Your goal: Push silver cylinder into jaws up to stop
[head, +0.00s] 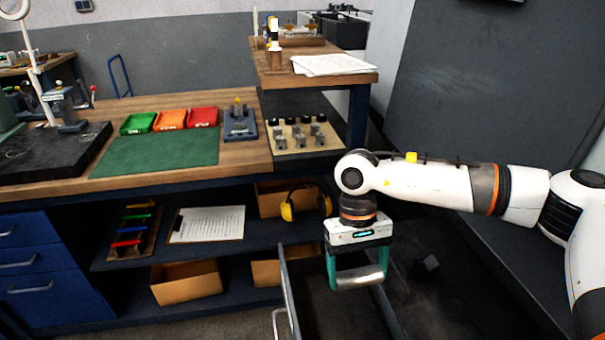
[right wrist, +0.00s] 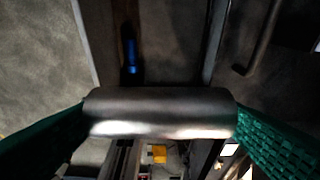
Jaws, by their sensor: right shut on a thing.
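My right gripper (head: 358,280) hangs fingers down at the right of the head view. Its teal fingers are shut on the silver cylinder (head: 360,276), which lies level between them, gripped at its two ends. In the right wrist view the cylinder (right wrist: 160,112) spans the gap between the green fingers, one at each end. Nothing touches it but the fingers, as far as I can see. I cannot make out the jaws or their stop in either view. My left gripper is out of view.
An open drawer (head: 288,290) lies below and left of my right gripper. A workbench (head: 240,168) at left holds a green mat (head: 155,153), coloured bins (head: 170,120) and a tray of grey parts (head: 300,138). Its lower shelf holds yellow ear defenders (head: 288,210) and a clipboard (head: 207,224).

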